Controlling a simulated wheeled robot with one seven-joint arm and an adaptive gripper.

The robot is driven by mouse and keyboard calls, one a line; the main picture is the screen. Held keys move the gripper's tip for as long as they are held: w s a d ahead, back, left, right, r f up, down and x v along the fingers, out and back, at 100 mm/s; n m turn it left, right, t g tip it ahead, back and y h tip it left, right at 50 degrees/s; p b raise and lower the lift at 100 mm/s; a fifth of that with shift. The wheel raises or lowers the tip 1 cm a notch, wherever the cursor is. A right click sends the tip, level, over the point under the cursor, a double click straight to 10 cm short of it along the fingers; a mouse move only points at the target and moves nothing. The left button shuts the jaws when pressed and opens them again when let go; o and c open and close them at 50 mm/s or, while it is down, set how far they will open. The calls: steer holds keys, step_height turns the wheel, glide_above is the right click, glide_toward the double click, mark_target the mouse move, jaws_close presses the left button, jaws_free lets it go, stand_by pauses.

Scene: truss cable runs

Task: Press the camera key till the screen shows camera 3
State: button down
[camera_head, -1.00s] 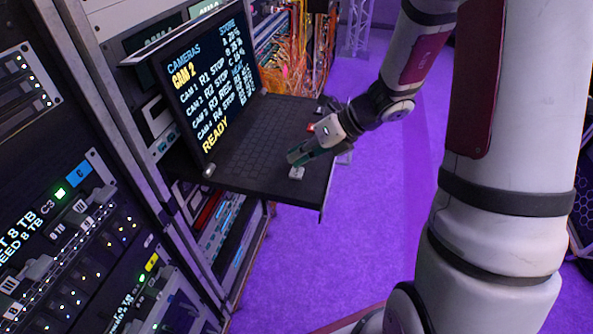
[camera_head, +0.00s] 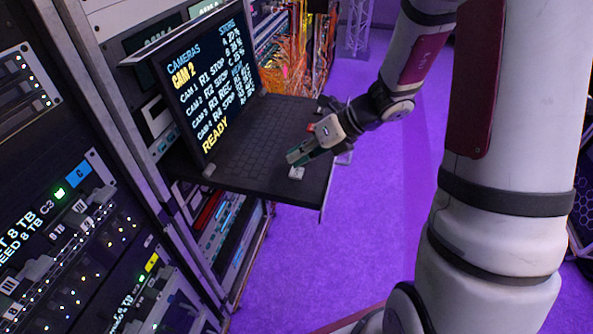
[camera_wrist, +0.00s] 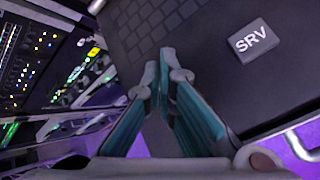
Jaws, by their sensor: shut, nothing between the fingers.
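The screen (camera_head: 205,80) of the fold-out console shows CAMERAS, with CAM 2 in large yellow letters, a list of recorder lines and READY at the bottom. My gripper (camera_head: 292,158) is shut and empty, low over the right part of the keyboard tray (camera_head: 250,182). A pale key (camera_head: 297,173) shows just in front of its fingertips. In the wrist view, the fingers of my gripper (camera_wrist: 167,62) point at the dark tray, and a grey key marked SRV (camera_wrist: 253,38) lies to their right, apart from them. No key marked for the camera is readable; the fingers may hide one.
A red key (camera_head: 310,127) sits farther back on the tray, beside my wrist. Racks with lit units (camera_head: 75,230) stand at the left. Orange cables (camera_head: 285,65) hang behind the console. The purple floor (camera_head: 375,220) right of the tray is clear.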

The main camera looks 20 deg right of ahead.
mark_target(298, 169)
steer(key=shift+f, duration=0.4)
steer(key=shift+f+b, duration=0.4)
stand_by(0.6)
steer(key=shift+r, duration=0.1)
steer(key=shift+r+p, duration=0.7)
steer(key=shift+r, duration=0.05)
step_height(298, 169, up, 3)
steer(key=shift+s+f+p, duration=0.1)
steer(key=shift+s+p, duration=0.05)
steer(key=shift+p, duration=0.95)
steer(key=shift+r+p, duration=0.65)
steer(key=shift+r, duration=0.45)
